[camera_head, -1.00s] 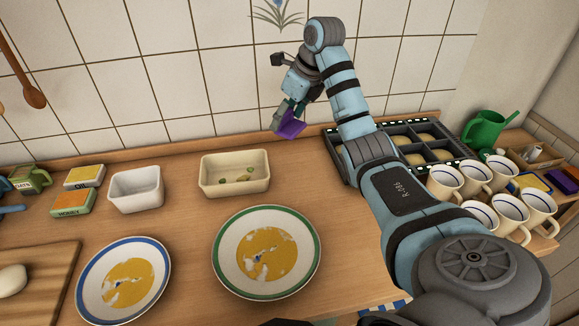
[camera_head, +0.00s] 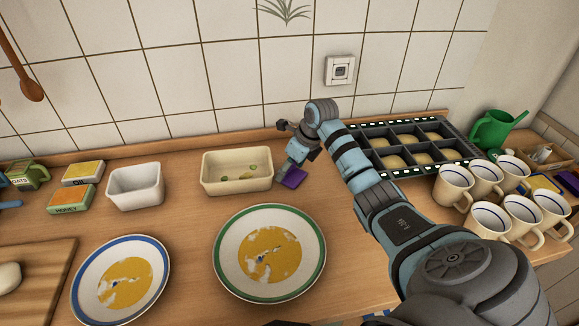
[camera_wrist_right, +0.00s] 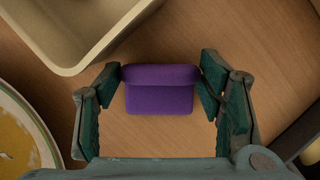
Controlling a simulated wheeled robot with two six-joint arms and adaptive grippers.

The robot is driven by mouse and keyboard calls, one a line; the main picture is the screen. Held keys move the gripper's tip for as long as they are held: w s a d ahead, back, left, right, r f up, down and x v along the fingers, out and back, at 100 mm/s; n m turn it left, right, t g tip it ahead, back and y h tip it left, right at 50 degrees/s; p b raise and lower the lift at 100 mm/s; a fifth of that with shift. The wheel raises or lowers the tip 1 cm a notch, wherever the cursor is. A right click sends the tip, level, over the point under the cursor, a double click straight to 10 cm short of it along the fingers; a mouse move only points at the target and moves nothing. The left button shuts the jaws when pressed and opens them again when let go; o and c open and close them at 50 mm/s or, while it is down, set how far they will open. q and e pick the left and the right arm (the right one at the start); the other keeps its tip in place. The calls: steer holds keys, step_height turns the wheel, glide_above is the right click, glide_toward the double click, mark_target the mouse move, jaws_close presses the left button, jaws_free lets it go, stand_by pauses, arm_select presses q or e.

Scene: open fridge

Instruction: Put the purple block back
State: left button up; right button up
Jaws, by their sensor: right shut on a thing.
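The purple block (camera_head: 294,178) is low over the wooden counter, just right of the cream rectangular dish. It also shows in the right wrist view (camera_wrist_right: 160,97), between the green finger pads. My right gripper (camera_head: 287,172) is shut on the purple block and points down. In the right wrist view the gripper (camera_wrist_right: 159,78) has a finger on each side of the block, with bare counter around it. I cannot tell whether the block touches the counter. My left gripper is not in view.
The cream dish (camera_head: 208,187) stands close left of the block. A green-rimmed plate (camera_head: 221,262) lies in front. A dark compartment tray (camera_head: 389,150) with round items is at the back right, mugs (camera_head: 453,187) in front of it.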

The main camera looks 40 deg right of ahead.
steer(key=o, duration=0.9)
steer(key=shift+r, duration=0.3)
steer(key=v, duration=1.1)
steer(key=shift+s+r+p, duration=0.25)
steer(key=shift+r+p, duration=0.05)
steer(key=shift+p, duration=0.1)
